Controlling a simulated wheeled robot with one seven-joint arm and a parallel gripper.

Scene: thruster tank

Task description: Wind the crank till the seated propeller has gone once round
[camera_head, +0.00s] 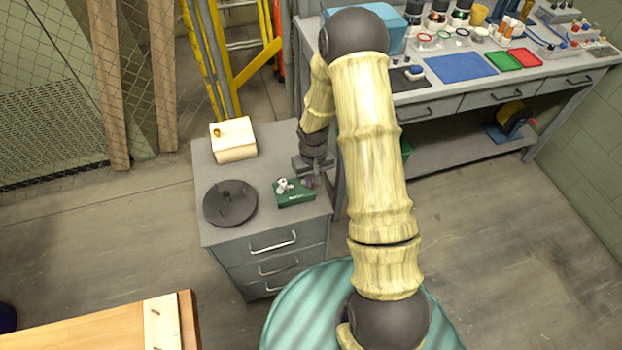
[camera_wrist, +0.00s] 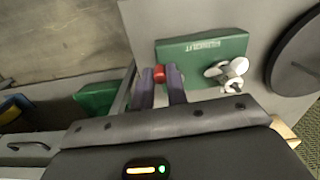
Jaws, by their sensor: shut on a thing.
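A green box (camera_head: 296,198) sits on top of the grey cabinet, near its right front edge. It also shows in the wrist view (camera_wrist: 200,50). A pale metal propeller (camera_wrist: 228,72) is on the box's face; in the head view the propeller (camera_head: 283,186) is small at the box's left. My gripper (camera_head: 312,181) is at the box's right end. In the wrist view my gripper (camera_wrist: 161,76) has its purple fingers shut on a red knob (camera_wrist: 159,73), the crank's handle, beside the box. The rest of the crank is hidden by the fingers.
A black disc (camera_head: 230,203) lies left of the box on the grey cabinet (camera_head: 262,163). A cream block (camera_head: 233,138) with a brass-coloured piece stands at the cabinet's back. A workbench (camera_head: 440,98) with trays and small parts is close on the right.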

